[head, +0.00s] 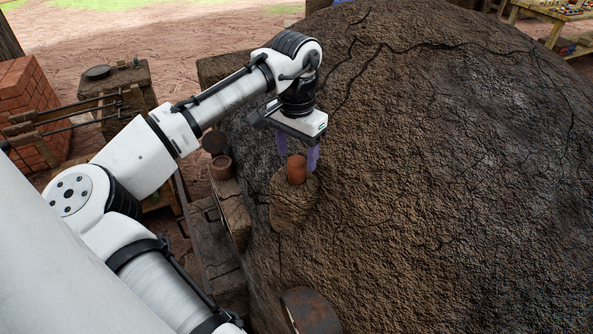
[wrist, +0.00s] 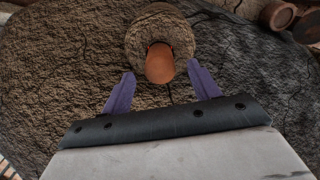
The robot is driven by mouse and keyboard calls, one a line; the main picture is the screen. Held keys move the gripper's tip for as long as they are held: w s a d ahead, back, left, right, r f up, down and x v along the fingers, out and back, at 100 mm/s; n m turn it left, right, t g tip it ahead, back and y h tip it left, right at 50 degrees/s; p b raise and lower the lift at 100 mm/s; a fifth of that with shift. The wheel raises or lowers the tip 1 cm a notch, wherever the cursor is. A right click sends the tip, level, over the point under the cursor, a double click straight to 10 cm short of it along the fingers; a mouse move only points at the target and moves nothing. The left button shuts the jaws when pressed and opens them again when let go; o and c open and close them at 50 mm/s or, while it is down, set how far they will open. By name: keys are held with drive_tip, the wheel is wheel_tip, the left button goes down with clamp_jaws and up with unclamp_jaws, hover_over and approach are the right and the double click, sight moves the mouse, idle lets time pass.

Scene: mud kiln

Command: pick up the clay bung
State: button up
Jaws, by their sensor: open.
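The clay bung (head: 296,170) is a small orange-brown cylinder standing up from a round mud stub (head: 292,204) on the side of the kiln. In the wrist view the bung (wrist: 160,63) shows just beyond the fingertips, roughly centred between them, with the stub (wrist: 157,28) around its far side. My gripper (head: 298,154) is open, its two purple fingers pointing down at the bung in the head view. In the wrist view the fingers (wrist: 160,76) stand apart with nothing held. I cannot tell whether either finger touches the bung.
The cracked mud kiln dome (head: 450,150) fills the right side. A rusty ring (head: 310,312) is at the bottom. Red bricks (head: 30,100) are at far left.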

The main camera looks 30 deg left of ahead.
sight(296, 174)
drive_tip(key=shift+f, duration=1.4)
drive_tip(key=shift+w, duration=0.1)
drive_tip(key=c, duration=1.2)
drive_tip(key=shift+r, duration=0.1)
